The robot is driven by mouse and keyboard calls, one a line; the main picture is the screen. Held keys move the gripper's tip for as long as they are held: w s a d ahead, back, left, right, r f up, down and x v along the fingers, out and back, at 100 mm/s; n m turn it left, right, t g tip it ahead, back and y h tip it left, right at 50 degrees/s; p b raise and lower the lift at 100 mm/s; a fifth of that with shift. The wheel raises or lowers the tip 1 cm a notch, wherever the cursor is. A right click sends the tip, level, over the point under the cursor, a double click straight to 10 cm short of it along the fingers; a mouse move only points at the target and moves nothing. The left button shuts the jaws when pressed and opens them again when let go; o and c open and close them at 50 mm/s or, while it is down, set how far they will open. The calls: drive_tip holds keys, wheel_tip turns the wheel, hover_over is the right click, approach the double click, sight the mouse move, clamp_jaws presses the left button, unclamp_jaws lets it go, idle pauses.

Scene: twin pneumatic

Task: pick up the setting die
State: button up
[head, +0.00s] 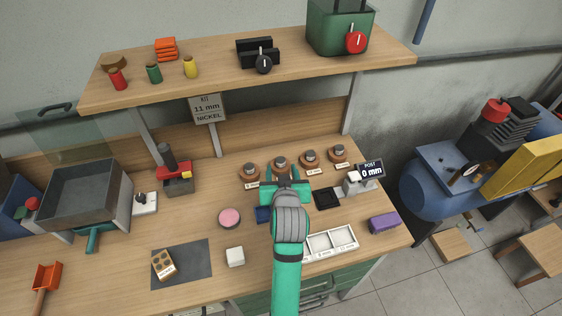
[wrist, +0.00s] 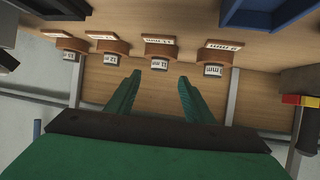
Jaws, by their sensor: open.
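Several setting dies stand in a row at the back of the bench, grey metal cylinders on round brown wooden holders with white size labels. In the head view they are the leftmost die (head: 249,169), the second die (head: 280,162), the third die (head: 310,155) and the rightmost die (head: 338,150). My gripper (head: 282,180) is open and empty in front of the second die. In the wrist view, turned upside down, the 11 mm die (wrist: 159,64) shows between the two fingertips (wrist: 159,76), apart from them. The second holder's front is partly hidden by my gripper.
A sign (head: 208,109) reads 11 mm nickel. A height gauge (head: 358,183) with a 0 mm display stands to the right, a black pad (head: 326,199) before it. A white compartment tray (head: 331,241) and pink disc (head: 230,217) flank my arm. A shelf (head: 230,82) overhangs the back.

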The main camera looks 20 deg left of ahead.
sight(281, 162)
drive_tip(key=shift+x, duration=3.3)
drive_tip(key=shift+d, duration=0.1)
clamp_jaws()
drive_tip(key=shift+r, duration=0.1)
